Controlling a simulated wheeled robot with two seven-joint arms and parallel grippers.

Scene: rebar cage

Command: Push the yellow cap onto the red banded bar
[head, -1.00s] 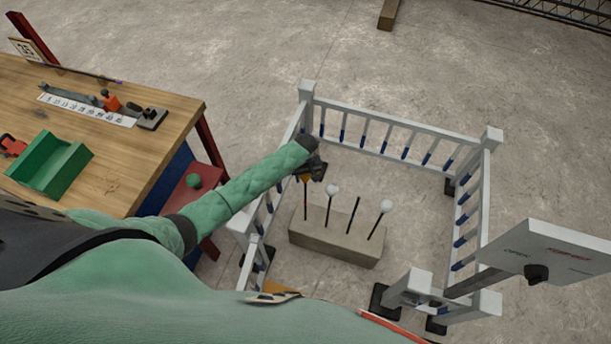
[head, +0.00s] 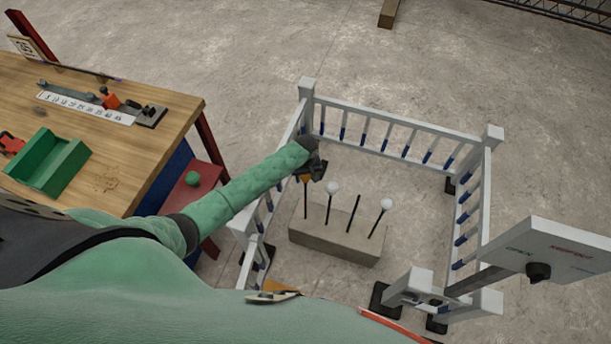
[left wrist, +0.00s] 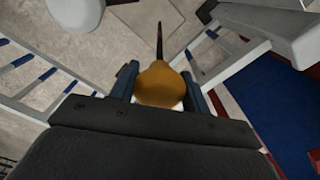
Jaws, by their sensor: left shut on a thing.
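My left gripper (head: 312,173) is shut on the yellow cap (head: 306,178), at the top of the leftmost bar (head: 305,203) in the concrete block (head: 335,241). In the left wrist view the cap (left wrist: 160,84) sits between the two fingers (left wrist: 159,90). A thin dark bar with a reddish part (left wrist: 159,42) runs out from beyond the cap, roughly in line with it. I cannot tell how far the cap is over the bar's end. My right gripper is not in view.
Two other bars carry white caps (head: 332,188) (head: 387,204); a bare bar (head: 353,214) stands between them. A white railing (head: 395,121) surrounds the block. A sign panel (head: 555,250) stands at the right. A wooden workbench (head: 110,140) with a green tray (head: 48,162) is at the left.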

